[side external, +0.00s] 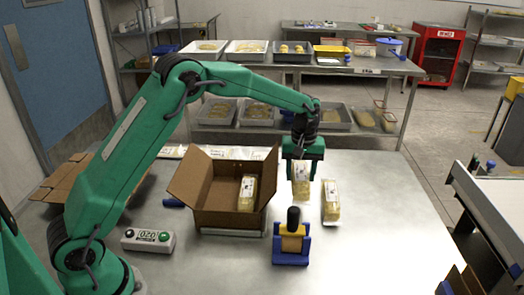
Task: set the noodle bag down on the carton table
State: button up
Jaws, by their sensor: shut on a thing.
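My gripper (302,165), at the end of the green arm, points down and is shut on a noodle bag (301,184), a clear pack with yellowish contents and a white label. The bag hangs upright right of the open carton, over the metal carton table (385,235). I cannot tell whether its bottom touches the table. A third bag (248,194) is inside the open cardboard carton (212,205). The fingertips are partly hidden against the held bag.
A conveyor (490,205) stands beyond the right edge; a shelf with trays (300,65) is behind.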

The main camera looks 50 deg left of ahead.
jog(key=shift+f, duration=3.35)
jog(key=o, duration=1.2)
jog(key=shift+r, duration=3.9)
